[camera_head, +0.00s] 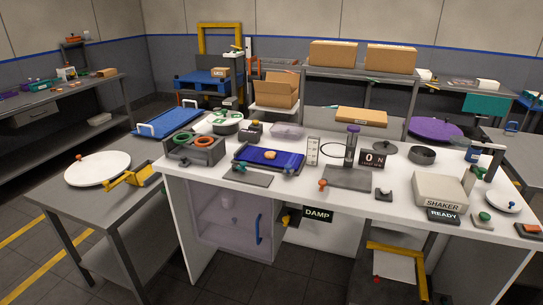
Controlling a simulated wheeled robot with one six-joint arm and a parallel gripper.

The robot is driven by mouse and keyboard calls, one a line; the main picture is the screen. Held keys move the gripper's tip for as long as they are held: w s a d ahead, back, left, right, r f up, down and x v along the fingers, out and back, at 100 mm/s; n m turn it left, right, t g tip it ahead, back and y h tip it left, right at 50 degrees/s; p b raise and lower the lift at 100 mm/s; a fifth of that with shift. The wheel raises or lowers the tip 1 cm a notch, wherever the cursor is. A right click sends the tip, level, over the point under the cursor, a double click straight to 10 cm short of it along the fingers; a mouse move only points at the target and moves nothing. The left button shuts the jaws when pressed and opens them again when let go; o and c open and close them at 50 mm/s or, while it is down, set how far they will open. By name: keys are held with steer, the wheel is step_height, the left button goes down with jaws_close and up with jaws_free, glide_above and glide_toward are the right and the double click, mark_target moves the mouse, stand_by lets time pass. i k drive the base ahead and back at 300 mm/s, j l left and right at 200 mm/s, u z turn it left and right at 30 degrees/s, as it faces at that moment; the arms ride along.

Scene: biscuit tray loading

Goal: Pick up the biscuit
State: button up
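A small rounded orange-yellow piece (270,155), which looks like the biscuit, lies on a dark blue tray (292,165) on the white bench. It is too small to tell whether it is one piece or two touching. Nothing is seen holding it. I cannot make out my gripper in this view.
On the white bench (300,205), a grey holder with round openings (196,150) stands left of the tray.

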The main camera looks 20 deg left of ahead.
mark_target(268, 155)
steer(key=i+j+u, duration=0.2)
steer(key=i+j, duration=0.3)
steer(key=i+j+u, duration=0.2)
steer(key=i+j, duration=0.25)
steer(key=i+j+u, duration=0.2)
steer(key=i+j, duration=0.15)
steer(key=i, duration=0.3)
